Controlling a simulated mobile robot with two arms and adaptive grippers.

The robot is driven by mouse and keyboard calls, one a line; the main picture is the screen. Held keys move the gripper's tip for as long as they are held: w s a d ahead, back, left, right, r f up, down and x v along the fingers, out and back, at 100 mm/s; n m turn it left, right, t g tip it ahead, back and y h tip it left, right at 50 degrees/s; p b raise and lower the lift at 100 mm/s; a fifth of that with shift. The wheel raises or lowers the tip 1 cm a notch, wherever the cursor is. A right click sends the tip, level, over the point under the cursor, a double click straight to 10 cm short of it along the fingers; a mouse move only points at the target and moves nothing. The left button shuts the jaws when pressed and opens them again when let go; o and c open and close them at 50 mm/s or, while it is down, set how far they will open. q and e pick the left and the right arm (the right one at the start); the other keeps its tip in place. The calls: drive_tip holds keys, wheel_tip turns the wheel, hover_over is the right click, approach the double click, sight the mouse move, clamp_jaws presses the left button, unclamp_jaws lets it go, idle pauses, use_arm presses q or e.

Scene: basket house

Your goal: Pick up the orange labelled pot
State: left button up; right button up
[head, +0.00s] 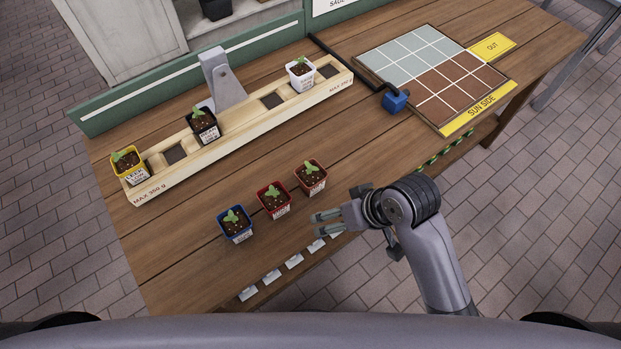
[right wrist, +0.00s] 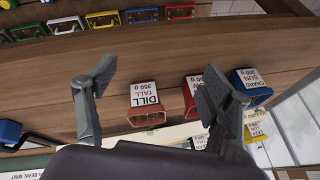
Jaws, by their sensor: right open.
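The orange-red pot (head: 311,178) with a small seedling stands upright on the table, rightmost in the front row of three. In the right wrist view its white label reads "DILL TALL 350 g" (right wrist: 145,100). My right gripper (head: 320,223) is open and empty, in front of this pot, near the table's front edge. In the right wrist view the pot shows between the two spread fingers (right wrist: 155,78), beyond their tips, with no visible contact. My left gripper is not in view.
A red pot (head: 274,200) and a blue pot (head: 235,224) stand left of the orange-red one. Behind is a wooden balance beam (head: 235,122) carrying yellow, black and white pots. A gridded tray (head: 440,72) and a blue block (head: 395,101) are at the right. Small white tags line the front edge.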

drive_tip(key=w+a+r+n+g, duration=0.1)
drive_tip(key=w+a+r+n, duration=0.1)
drive_tip(key=w+a+r, duration=0.3)
wheel_tip(320, 180, up, 10)
drive_tip(key=n+g+h, duration=0.2)
drive_tip(key=h, duration=0.2)
hover_over(311, 173)
drive_tip(key=f, duration=0.4)
drive_tip(key=f+p, duration=0.1)
drive_tip(key=f, duration=0.2)
drive_tip(key=f+p, duration=0.1)
drive_tip(key=f, duration=0.3)
drive_tip(key=shift+a+f, duration=0.25)
drive_tip(key=shift+f, duration=0.1)
drive_tip(key=f, duration=0.1)
drive_tip(key=f+p, duration=0.1)
drive_tip(key=f, duration=0.2)
drive_tip(key=shift+d+f, duration=0.1)
drive_tip(key=shift+d, duration=0.15)
drive_tip(key=shift+f, duration=0.55)
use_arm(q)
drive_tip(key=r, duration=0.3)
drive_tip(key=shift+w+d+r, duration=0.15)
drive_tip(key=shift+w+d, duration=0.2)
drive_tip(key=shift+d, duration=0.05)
use_arm(e)
drive_tip(key=shift+c, duration=0.5)
drive_tip(key=c, duration=1.5)
